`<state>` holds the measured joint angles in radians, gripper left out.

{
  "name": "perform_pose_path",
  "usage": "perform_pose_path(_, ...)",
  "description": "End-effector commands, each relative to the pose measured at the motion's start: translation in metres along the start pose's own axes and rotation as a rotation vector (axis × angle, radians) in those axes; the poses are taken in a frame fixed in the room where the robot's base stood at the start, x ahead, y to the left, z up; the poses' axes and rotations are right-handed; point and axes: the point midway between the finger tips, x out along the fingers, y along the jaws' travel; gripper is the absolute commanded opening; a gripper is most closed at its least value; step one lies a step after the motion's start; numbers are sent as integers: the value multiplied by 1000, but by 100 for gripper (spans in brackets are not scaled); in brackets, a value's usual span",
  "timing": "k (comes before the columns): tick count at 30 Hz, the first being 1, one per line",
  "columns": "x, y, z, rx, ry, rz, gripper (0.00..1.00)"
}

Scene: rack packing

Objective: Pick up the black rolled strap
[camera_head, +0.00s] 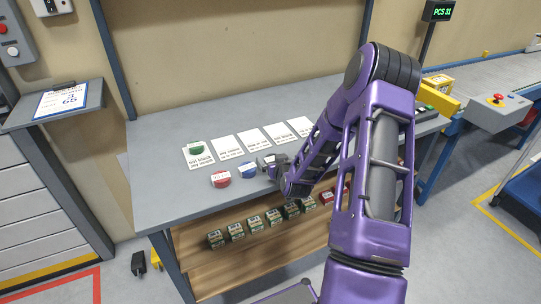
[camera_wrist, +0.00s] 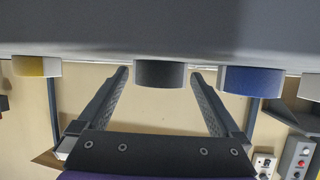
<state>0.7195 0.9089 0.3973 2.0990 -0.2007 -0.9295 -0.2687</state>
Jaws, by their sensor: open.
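The black rolled strap (camera_wrist: 160,73) shows as a short dark cylinder against the grey table top in the wrist view, which looks upside down. My gripper (camera_wrist: 160,82) is open, with one finger on each side of the strap in the picture. The strap appears beyond or level with the fingertips, and I see no contact. In the head view my gripper (camera_head: 270,162) is low over the table, just right of a blue roll (camera_head: 247,170).
The blue roll (camera_wrist: 250,80) is close beside one finger in the wrist view; a yellow-and-white roll (camera_wrist: 37,67) is on the other side. A red roll (camera_head: 221,179) sits near the front edge. White cards (camera_head: 226,148) lie behind, the leftmost bearing a green roll (camera_head: 196,148). Small boxes (camera_head: 236,230) line a lower shelf.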

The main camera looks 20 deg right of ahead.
Motion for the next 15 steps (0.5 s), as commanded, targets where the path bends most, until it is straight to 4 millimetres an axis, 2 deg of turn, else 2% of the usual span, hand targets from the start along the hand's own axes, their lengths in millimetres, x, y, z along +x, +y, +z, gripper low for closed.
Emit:
perform_pose_path(11,-1,1,2,0,1,1,100)
perform_pose_path(15,-1,0,2,0,1,1,77)
